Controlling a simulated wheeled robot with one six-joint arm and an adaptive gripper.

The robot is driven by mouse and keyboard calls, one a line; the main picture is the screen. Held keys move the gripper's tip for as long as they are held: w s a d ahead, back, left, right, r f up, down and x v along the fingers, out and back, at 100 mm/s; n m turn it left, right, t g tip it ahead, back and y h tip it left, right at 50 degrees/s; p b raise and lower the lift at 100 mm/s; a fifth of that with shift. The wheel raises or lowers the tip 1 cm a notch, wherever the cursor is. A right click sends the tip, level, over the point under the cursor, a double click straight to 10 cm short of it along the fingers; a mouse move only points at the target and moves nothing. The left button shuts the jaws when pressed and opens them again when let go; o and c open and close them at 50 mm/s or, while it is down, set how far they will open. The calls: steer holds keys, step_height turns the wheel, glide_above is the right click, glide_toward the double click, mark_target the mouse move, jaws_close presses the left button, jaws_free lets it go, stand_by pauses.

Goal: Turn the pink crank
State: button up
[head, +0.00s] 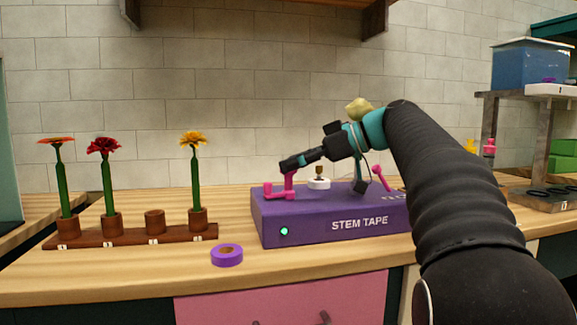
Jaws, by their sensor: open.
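The pink crank (278,191) sits on the left end of the purple box (330,225) marked "STEM TAPE". An upright pink post rises from it at its right side. My gripper (287,164) reaches in from the right, its dark fingers level with the top of this post. The fingers overlap the post in the picture, and I cannot tell whether they touch it. The finger gap is too small to see clearly, but the gripper is open.
A white spool holder (319,184) and another pink part (381,178) stand on the box. A purple tape roll (227,255) lies in front. A wooden rack (130,238) with several flowers is at left. A metal shelf (488,125) stands at right.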

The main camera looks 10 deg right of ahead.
steer(key=shift+x, duration=0.8)
steer(key=c, duration=1.1)
steer(key=shift+c, duration=0.2)
